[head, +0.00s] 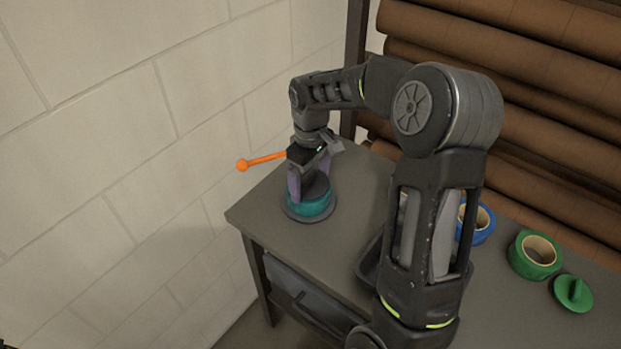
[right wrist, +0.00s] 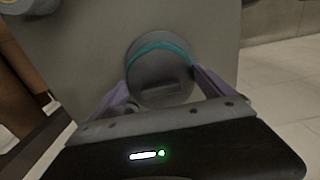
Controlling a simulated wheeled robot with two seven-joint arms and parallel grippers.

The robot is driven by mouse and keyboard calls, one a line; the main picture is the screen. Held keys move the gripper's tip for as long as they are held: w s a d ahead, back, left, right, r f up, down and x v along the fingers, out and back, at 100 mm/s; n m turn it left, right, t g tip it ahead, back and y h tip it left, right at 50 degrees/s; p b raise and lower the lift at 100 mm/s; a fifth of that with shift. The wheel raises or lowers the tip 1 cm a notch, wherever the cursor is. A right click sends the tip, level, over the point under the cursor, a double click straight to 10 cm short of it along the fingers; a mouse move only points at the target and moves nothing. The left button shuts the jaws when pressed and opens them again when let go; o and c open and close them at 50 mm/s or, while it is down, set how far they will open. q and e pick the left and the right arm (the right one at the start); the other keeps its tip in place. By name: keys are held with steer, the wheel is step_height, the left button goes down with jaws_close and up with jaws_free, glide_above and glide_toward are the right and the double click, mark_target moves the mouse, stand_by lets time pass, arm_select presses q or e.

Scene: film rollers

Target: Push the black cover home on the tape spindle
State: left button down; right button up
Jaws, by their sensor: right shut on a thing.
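The black cover (head: 317,187), a dark round disc, sits at the top of the teal tape (head: 314,204) on the tape spindle, whose dark round base (head: 309,219) rests near the table's far left corner. My right gripper (head: 310,190) points down over it, with a purple finger on either side. In the right wrist view the cover (right wrist: 160,72) lies between the fingertips, with a raised bar across its face. A teal edge (right wrist: 158,46) shows behind it. I cannot tell whether a gap is left under the cover. My left gripper is not in view.
An orange rod with a ball end (head: 262,160) sticks out left beside my gripper. A blue tape roll (head: 483,224), a green tape roll (head: 535,255) and a green cover (head: 573,293) lie on the table (head: 262,215) at right.

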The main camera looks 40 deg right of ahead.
steer(key=shift+s+f, duration=0.15)
steer(key=shift+f, duration=0.1)
steer(key=o, duration=0.9)
steer(key=shift+o, duration=0.8)
steer(key=shift+s+f, duration=0.1)
steer(key=shift+f, duration=0.05)
steer(key=shift+r+p, duration=0.65)
steer(key=shift+r, duration=0.3)
steer(key=shift+w+r+p, duration=0.15)
steer(key=shift+r+p, duration=0.85)
steer(key=shift+r, duration=0.4)
steer(key=shift+w+r+p, duration=0.1)
steer(key=shift+r+p, duration=0.9)
steer(key=shift+r, duration=0.4)
